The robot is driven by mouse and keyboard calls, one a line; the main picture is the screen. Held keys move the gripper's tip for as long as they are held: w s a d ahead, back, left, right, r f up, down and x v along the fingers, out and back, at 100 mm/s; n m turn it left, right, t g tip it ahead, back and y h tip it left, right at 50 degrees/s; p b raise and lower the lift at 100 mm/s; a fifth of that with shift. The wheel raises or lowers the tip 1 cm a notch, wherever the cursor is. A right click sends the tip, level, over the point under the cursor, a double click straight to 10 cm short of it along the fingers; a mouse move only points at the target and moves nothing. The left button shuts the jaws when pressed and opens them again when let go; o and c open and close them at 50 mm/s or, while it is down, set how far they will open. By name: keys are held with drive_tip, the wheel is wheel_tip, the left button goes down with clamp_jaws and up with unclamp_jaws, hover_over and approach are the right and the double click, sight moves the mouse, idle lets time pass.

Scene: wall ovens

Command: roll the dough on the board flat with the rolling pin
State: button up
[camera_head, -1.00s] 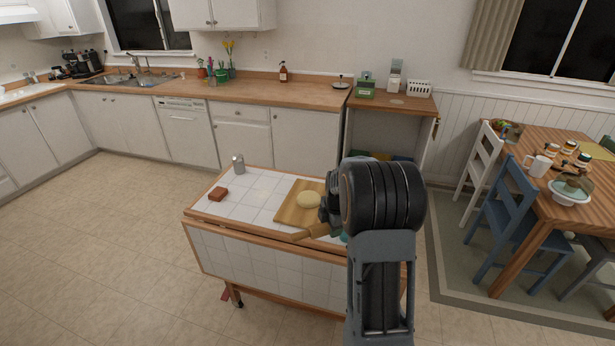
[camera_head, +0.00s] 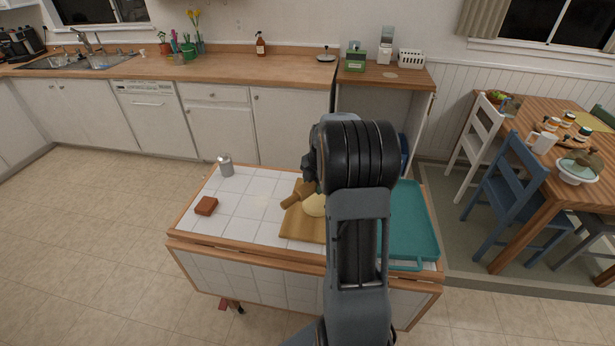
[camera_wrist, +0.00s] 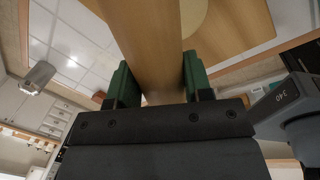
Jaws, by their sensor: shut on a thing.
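The wooden board (camera_head: 297,230) lies on the white-tiled island. The pale dough (camera_head: 314,207) is on it, partly hidden by my arm; a slice of it shows in the wrist view (camera_wrist: 191,14). My gripper (camera_wrist: 158,80) is shut on the wooden rolling pin (camera_wrist: 147,38), which passes between its green fingers. In the head view the pin's end (camera_head: 297,194) sticks out left of my gripper (camera_head: 309,184), at the far side of the dough. I cannot tell whether the pin touches the dough.
A teal tray (camera_head: 408,225) lies on the island right of my arm. A grey metal canister (camera_head: 226,166) and a reddish-brown block (camera_head: 206,206) stand at the left. Tiles between them and the board are clear. A dining table (camera_head: 540,140) and chairs stand at the right.

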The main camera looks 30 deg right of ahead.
sight(313, 203)
drive_tip(key=shift+f, duration=0.4)
drive_tip(key=shift+w+a+f+b, duration=0.1)
drive_tip(key=shift+a+f+b, duration=0.1)
drive_tip(key=shift+f+b, duration=1.45)
drive_tip(key=shift+f, duration=1.2)
